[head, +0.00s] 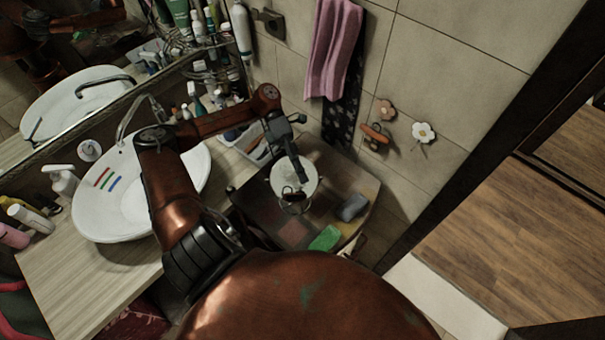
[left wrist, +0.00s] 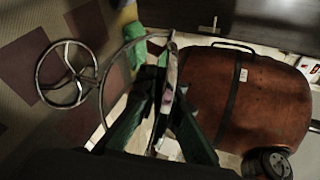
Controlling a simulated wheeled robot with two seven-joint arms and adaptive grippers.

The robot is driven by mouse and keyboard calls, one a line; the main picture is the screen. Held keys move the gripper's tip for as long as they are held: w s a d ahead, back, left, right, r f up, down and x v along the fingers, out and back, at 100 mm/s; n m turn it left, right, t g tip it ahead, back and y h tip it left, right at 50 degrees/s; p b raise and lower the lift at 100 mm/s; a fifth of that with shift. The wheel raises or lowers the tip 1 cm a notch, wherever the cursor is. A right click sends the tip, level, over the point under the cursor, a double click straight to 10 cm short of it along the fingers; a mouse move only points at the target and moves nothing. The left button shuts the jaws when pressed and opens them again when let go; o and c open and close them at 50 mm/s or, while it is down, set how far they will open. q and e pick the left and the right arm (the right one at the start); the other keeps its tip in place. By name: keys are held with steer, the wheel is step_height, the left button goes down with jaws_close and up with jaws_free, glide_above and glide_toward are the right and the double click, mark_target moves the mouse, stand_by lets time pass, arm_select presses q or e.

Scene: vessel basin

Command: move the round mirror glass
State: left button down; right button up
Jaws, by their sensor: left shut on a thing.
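The round mirror glass (head: 281,180) is a pale disc above the small brown table beside the washbasin in the head view. My left gripper (head: 301,176) reaches in over it and is shut on it, its dark fingers crossing the disc. In the left wrist view the fingers (left wrist: 168,125) close on a thin, nearly edge-on piece (left wrist: 173,75), which seems to be the glass. A thin metal ring shows beside the fingers. My right gripper is not in view.
The brown table (head: 262,212) bears a green sponge (head: 326,238), a grey-blue item (head: 352,207) and a wire stand (head: 294,204). The white basin (head: 110,205) stands left on a wooden counter with several bottles. A pink towel (head: 333,45) hangs on the tiled wall behind.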

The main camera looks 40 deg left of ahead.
arm_select(q)
steer(key=c, duration=2.1)
jaws_free()
steer(key=v, duration=1.2)
steer(key=shift+d, duration=0.1)
